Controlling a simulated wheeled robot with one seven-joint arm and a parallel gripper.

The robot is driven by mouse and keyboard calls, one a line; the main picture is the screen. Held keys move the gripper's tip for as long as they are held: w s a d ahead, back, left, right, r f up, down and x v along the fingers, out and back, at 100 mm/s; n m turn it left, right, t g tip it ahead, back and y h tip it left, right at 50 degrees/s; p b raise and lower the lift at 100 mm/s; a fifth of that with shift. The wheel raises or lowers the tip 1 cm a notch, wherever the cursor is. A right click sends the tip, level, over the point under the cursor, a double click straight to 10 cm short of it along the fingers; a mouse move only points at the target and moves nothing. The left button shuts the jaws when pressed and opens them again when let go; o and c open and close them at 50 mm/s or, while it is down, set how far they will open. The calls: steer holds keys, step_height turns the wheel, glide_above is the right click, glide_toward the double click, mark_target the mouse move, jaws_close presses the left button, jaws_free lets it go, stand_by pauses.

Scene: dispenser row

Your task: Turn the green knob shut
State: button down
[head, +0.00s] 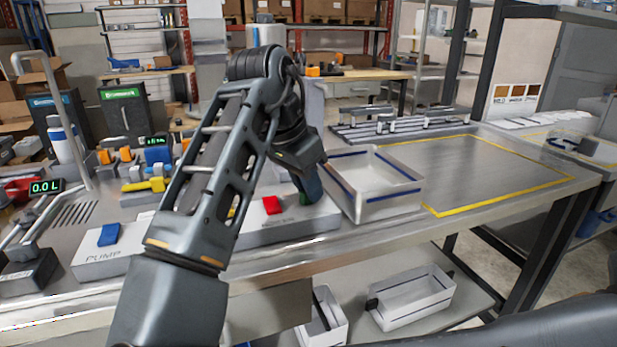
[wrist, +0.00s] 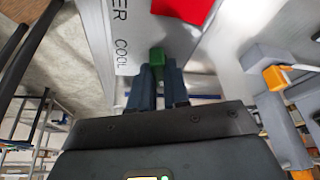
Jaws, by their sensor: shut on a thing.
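The green knob (wrist: 157,57) sits on the front edge of a grey-white panel box (wrist: 128,45) with partly visible lettering reading "COOL". My gripper (wrist: 158,72) is shut on the green knob, with one finger on each side of it. In the head view my gripper (head: 306,190) points down at the right end of the same box (head: 285,228), and a bit of the green knob (head: 304,199) shows by the fingertips. My arm and fingers hide part of the knob, so I cannot tell its exact turn.
A red knob (head: 271,205) is on the same box, left of my gripper. A white bin (head: 375,190) stands close on the right. A blue knob (head: 109,235) is on the PUMP box at the left. The yellow-outlined bench area (head: 490,168) is clear.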

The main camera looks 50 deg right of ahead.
mark_target(292, 205)
steer(key=shift+w+m+g+y+p, duration=0.1)
steer(key=shift+m+g+y+p, duration=0.2)
steer(key=shift+m, duration=0.8)
steer(key=shift+m+g+y+p, duration=0.15)
steer(key=shift+m+g, duration=0.25)
steer(key=shift+m, duration=0.7)
steer(key=c, duration=1.1)
jaws_free()
steer(key=v, duration=0.8)
steer(key=shift+p, duration=0.4)
steer(key=shift+f, duration=0.15)
